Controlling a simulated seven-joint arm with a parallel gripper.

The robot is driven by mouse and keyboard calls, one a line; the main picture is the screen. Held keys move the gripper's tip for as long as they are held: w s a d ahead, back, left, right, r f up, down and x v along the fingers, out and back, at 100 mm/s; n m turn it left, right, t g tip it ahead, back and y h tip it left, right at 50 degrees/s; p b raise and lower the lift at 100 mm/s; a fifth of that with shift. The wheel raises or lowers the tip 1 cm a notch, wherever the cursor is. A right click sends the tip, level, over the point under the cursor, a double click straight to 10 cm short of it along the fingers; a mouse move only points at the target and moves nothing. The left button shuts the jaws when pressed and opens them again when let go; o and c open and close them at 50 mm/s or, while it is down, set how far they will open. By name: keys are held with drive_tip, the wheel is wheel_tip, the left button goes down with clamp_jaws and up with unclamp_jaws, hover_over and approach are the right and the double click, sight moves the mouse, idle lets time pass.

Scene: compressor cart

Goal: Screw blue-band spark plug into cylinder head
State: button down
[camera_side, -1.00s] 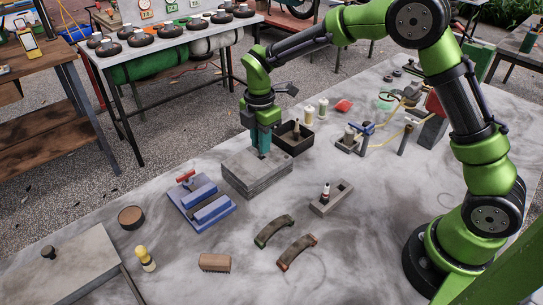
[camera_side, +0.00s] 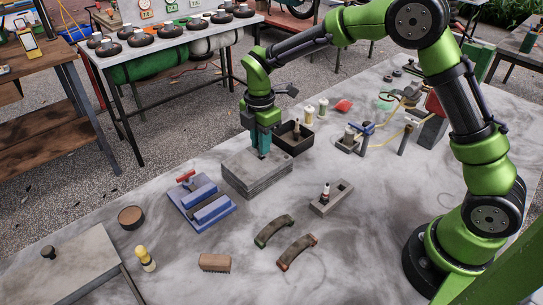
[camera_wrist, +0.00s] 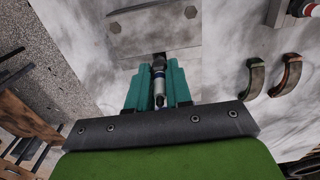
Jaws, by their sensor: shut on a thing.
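The cylinder head is a grey rectangular block (camera_side: 255,178) on the table, left of centre in the side view. Its flat top with hex bolts shows in the wrist view (camera_wrist: 155,32). My gripper (camera_side: 263,152) points straight down over the block's back part. In the wrist view its teal fingers (camera_wrist: 159,88) are shut on a spark plug (camera_wrist: 159,84) with a white body and metal parts.
A dark box (camera_side: 293,138) stands close behind the gripper. A blue fixture (camera_side: 203,203) lies left of the block. A grey holder (camera_side: 333,200) with a red-banded plug stands to the right. Two curved shoes (camera_side: 297,252) and a brush (camera_side: 215,262) lie in front.

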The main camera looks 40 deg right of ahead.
drive_tip(key=shift+f, duration=0.65)
idle(0.6)
drive_tip(key=c, duration=1)
unclamp_jaws()
clamp_jaws()
drive_tip(key=m, duration=0.4)
drive_tip(key=shift+m, duration=0.3)
drive_tip(key=shift+m, duration=2.3)
